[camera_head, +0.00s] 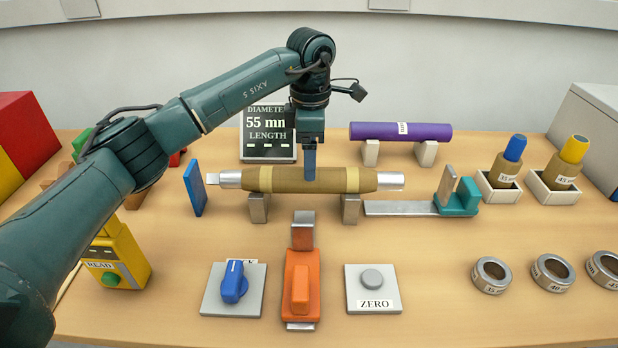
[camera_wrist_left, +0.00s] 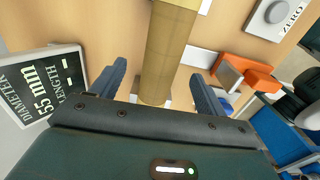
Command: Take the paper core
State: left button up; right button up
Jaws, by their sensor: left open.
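The paper core (camera_head: 275,179) is a brown paper-wrapped cylinder with lighter tan bands and silver metal ends. It lies level across two grey supports in the middle of the table. It also shows in the left wrist view (camera_wrist_left: 168,45), running between the fingers. My left gripper (camera_head: 309,170) comes down from above at the core's middle. In the left wrist view the gripper (camera_wrist_left: 160,82) is open, with one blue finger on each side of the core. I cannot tell whether the fingers touch it. My right gripper is not in view.
A display (camera_head: 268,135) reading 55 mm and a purple roll (camera_head: 370,131) stand behind the core. An orange clamp-like device (camera_head: 301,285), a blue knob (camera_head: 234,283) and a ZERO button (camera_head: 373,280) are in front. A blue plate (camera_head: 194,188) and a teal slide (camera_head: 457,198) flank the core.

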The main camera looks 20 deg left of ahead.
pick_arm(q)
jog(key=shift+s+a+f+p, duration=0.15)
jog(key=shift+f+p, duration=0.5)
jog(key=shift+f, duration=2.05)
jog(key=shift+c, duration=0.4)
grip_shut()
jog(key=shift+r, duration=0.2)
